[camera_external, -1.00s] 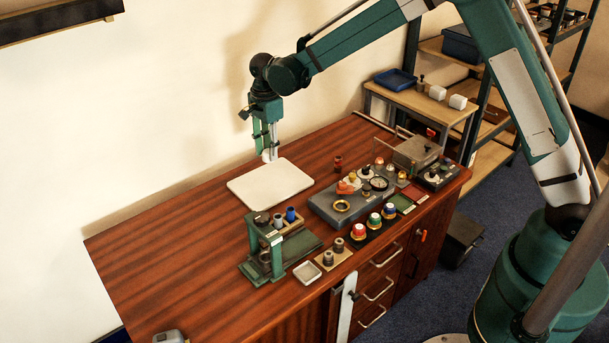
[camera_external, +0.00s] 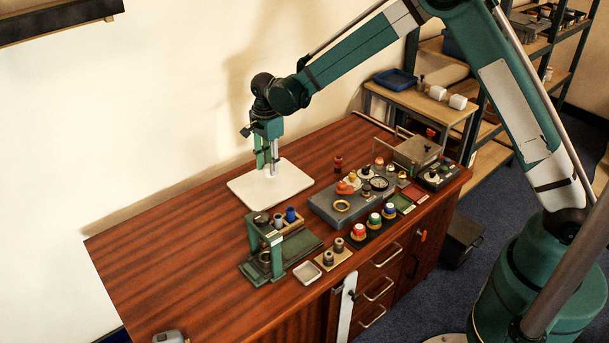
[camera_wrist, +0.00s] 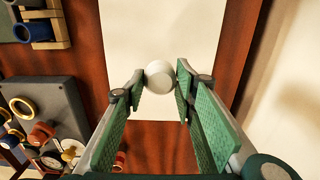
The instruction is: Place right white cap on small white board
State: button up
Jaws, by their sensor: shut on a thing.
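My gripper (camera_external: 268,170) points down over the back part of the white board (camera_external: 258,194), which lies flat on the wooden bench. In the wrist view my gripper (camera_wrist: 158,84) is shut on a round white cap (camera_wrist: 160,75), held between the two green-padded fingertips. Behind the cap the white board (camera_wrist: 165,30) fills the upper middle. I cannot tell whether the cap touches the board. In the outside view the cap is hardly distinguishable against the board.
A grey panel (camera_external: 325,207) with rings and knobs stands right of the board. A green press-like stand (camera_external: 262,250) and a small white tray (camera_external: 307,272) are in front. The bench's left side is clear. A wall (camera_external: 150,130) rises close behind the bench.

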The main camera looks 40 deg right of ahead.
aim_at(269, 167)
jog(key=shift+f+b, duration=0.45)
jog(key=shift+f, duration=1.4)
jog(key=shift+f, duration=0.2)
jog(key=o, duration=0.8)
jog(key=shift+r, duration=0.1)
jog(key=shift+c, duration=0.2)
notch_tip(269, 167, up, 12)
jog(key=p, duration=0.2)
jog(key=shift+r+p, duration=0.15)
jog(key=shift+p, duration=0.2)
